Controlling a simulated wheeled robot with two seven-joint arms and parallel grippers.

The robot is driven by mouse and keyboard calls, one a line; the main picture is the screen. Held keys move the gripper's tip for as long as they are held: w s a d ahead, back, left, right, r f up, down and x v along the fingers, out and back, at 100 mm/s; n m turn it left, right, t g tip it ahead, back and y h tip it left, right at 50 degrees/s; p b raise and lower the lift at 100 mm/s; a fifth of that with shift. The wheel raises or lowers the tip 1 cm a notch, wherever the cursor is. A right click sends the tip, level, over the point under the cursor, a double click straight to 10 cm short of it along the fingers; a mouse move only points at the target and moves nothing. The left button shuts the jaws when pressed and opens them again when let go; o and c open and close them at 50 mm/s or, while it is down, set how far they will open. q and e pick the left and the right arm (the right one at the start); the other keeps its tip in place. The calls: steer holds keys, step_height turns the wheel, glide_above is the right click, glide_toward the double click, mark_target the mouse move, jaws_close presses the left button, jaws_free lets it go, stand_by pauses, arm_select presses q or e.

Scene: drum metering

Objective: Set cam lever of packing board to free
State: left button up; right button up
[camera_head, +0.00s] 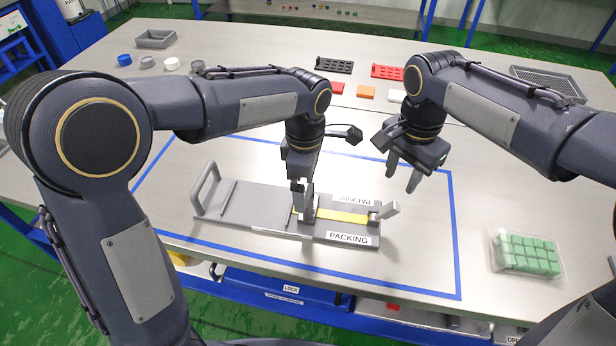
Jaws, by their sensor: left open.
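The packing board (262,207) is a grey plate lying inside the blue outline on the table. It has a raised loop handle (205,187) at its left end, a yellow strip (343,215) along its right part and PACKING labels. A light grey lever (388,211) at its right end tilts up to the right; I take it for the cam lever. My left gripper (302,203) is open, pointing down over the middle of the board at the yellow strip's left end. Whether it touches anything there is hidden. My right gripper (403,178) is open and empty, above and behind the lever.
A clear tray of green blocks (527,254) stands at the right. Black (334,65) and red (387,72) racks and small coloured blocks lie at the back.

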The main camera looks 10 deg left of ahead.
mark_target(308, 201)
arm_select(q)
steer(key=shift+w+d+f, duration=0.1)
steer(key=shift+d+f, duration=0.1)
steer(key=shift+f, duration=0.1)
step_height(308, 201, down, 7)
steer(key=shift+f, duration=0.2)
steer(key=shift+c, duration=0.3)
steer(key=c, duration=1.6)
steer(key=shift+c, duration=0.2)
arm_select(e)
steer(key=c, duration=0.7)
steer(key=shift+w+d+f, duration=0.1)
steer(key=shift+d+f, duration=0.1)
jaws_close()
steer(key=w+d+f+m+y, duration=0.1)
steer(key=w+d+f+y, duration=0.1)
steer(key=d, duration=0.4)
steer(key=w+d+f+m+g+y, duration=0.1)
steer(key=w+d+f+y, duration=0.2)
steer(key=d+y, duration=0.4)
steer(key=shift+w+d+f+m+g, duration=0.2)
steer(key=shift+f+m+g, duration=0.15)
steer(key=shift+f, duration=0.2)
